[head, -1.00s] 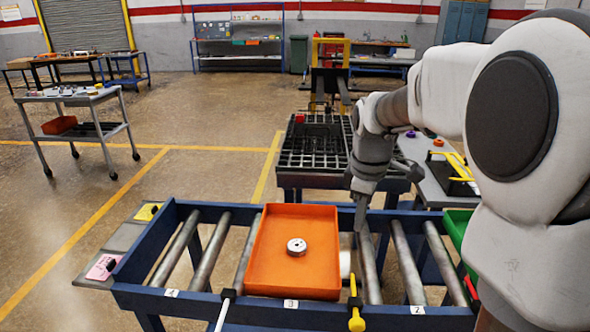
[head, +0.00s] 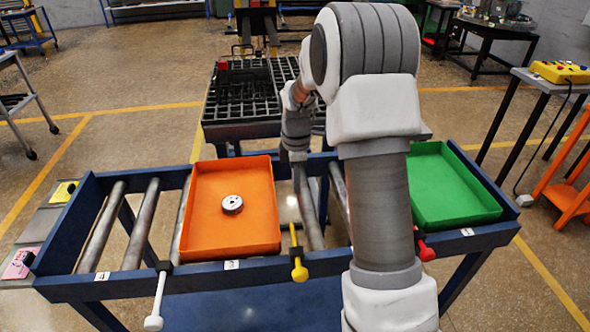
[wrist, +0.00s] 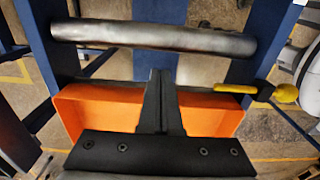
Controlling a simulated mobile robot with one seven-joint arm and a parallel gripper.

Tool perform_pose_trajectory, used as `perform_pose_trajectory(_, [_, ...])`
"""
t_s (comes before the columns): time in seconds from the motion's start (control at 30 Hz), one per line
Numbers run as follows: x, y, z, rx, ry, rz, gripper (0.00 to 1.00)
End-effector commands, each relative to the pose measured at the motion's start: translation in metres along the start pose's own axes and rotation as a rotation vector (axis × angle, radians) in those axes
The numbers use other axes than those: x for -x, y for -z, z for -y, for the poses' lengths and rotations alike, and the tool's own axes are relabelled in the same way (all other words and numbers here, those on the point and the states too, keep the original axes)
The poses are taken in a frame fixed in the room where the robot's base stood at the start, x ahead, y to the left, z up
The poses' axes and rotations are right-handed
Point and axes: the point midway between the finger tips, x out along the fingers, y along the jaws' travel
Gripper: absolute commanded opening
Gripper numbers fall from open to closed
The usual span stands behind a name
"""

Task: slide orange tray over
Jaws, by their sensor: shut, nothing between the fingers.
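The orange tray (head: 203,210) lies on the rollers of the blue conveyor frame, left of centre in the head view. A round metal part (head: 232,204) lies inside it. My gripper (head: 298,170) is shut and empty, pointing down beside the tray's right wall toward its far end. In the wrist view my closed black fingers (wrist: 161,88) stand in front of the orange tray (wrist: 212,122), whose middle is partly hidden by the gripper. I cannot tell whether the fingers touch the wall.
A green tray (head: 449,190) sits at the conveyor's right end. Rollers left of the orange tray (head: 143,225) are bare. White (head: 157,296), yellow (head: 298,262) and red (head: 426,250) handles stand along the front rail. A black grid rack (head: 255,98) stands behind.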

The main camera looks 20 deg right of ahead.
Motion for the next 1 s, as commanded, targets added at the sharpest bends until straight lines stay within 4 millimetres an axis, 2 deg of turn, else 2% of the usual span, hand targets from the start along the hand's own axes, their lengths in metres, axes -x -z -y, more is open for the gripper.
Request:
perform_pose_trajectory(0.03, [-0.013,0.000,0.001,0.000,0.004,0.000,0.00])
perform_pose_trajectory(0.13, [-0.029,0.003,0.001,0.002,0.002,0.000,0.00])
perform_pose_trajectory(0.2, [-0.025,0.018,0.000,0.006,-0.002,-0.001,0.00])
perform_pose_trajectory(0.33, [-0.025,0.032,0.000,0.003,-0.001,-0.001,0.00])
perform_pose_trajectory(0.5, [-0.025,0.040,0.000,0.000,-0.001,0.000,0.00])
perform_pose_trajectory(0.87, [-0.025,0.043,0.000,0.000,-0.001,-0.001,0.00])
perform_pose_trajectory(1.0, [-0.025,0.065,0.000,0.006,0.000,-0.001,0.00])
